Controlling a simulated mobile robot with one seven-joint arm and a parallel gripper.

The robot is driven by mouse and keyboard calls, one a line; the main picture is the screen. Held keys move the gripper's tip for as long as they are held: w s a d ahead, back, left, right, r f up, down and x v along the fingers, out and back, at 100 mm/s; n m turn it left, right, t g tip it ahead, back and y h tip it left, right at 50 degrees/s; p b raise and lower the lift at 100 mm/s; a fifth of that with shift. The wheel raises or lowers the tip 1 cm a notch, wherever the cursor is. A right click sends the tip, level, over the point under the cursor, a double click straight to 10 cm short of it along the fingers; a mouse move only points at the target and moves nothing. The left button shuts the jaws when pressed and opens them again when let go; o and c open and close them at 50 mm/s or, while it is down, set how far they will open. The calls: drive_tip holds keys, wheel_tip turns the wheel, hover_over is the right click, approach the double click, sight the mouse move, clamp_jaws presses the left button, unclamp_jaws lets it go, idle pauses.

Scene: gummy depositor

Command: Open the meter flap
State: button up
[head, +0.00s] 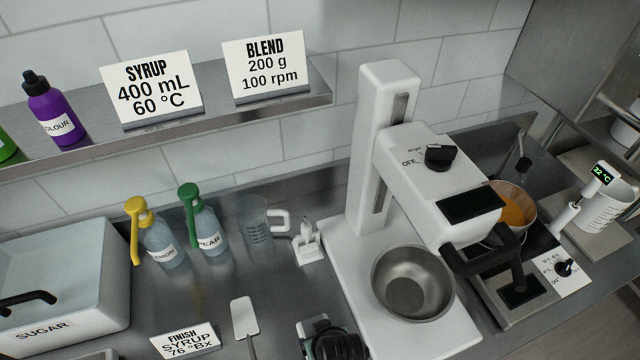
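A dark ribbed part with pale and teal edges (332,340) shows at the bottom edge, cut off by the frame. I cannot tell whether it is the meter or part of my arm. A small white device on a stand (308,243) is on the counter between the clear measuring jug and the mixer. I cannot make out a flap on it. No fingertips of my gripper can be made out, so its opening is not shown.
A white stand mixer (408,170) with a steel bowl (412,283) fills the middle right. The counter holds a white spatula (244,318), a finish syrup sign (185,341), lemon (163,245) and pear (208,232) bottles, a measuring jug (257,222) and a sugar bin (65,290).

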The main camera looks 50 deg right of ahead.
drive_tip(key=shift+w+f, duration=0.1)
drive_tip(key=shift+f, duration=0.05)
clamp_jaws()
idle(0.4)
